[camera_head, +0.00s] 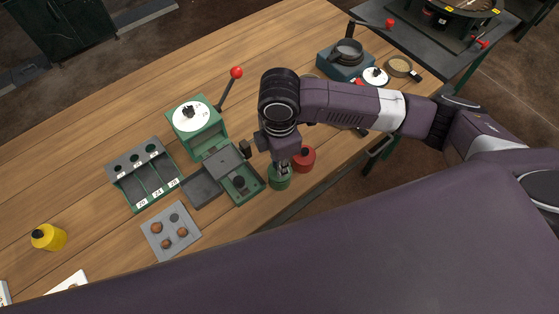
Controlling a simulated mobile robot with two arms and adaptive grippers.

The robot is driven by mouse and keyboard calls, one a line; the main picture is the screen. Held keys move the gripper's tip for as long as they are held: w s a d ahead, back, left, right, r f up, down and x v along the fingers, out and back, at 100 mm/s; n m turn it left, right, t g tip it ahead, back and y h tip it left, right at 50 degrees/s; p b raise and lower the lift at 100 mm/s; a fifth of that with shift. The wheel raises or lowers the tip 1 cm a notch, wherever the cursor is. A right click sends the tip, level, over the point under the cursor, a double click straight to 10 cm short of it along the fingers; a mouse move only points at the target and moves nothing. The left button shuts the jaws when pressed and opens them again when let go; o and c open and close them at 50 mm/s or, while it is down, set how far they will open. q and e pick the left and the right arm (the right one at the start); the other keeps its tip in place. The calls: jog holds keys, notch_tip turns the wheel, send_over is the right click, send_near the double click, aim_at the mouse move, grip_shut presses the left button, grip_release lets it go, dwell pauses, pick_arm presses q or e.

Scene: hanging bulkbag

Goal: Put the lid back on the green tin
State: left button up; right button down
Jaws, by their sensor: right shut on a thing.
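The green tin (279,182) stands on the wooden table near its front edge, directly below my right gripper (282,167). My right gripper points down and is shut on the lid at the top of the tin. The fingers cover most of the lid, so I cannot tell whether it sits fully on the rim or just above it. My left gripper is not in view.
A red tin (305,159) stands close beside the green tin on the right. A green lever device (212,141) and an open grey-green box (241,188) are to the left.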

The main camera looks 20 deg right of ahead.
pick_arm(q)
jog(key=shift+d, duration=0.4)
pick_arm(e)
jog(key=shift+f, duration=0.1)
pick_arm(q)
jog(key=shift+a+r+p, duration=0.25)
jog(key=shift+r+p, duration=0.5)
jog(key=shift+p, duration=0.05)
dwell(0.6)
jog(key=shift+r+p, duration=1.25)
pick_arm(e)
jog(key=shift+f, duration=0.1)
dwell(1.2)
jog(key=c, duration=1.8)
grip_release()
jog(key=shift+o, duration=0.7)
jog(key=o, duration=0.4)
jog(key=shift+c, duration=0.2)
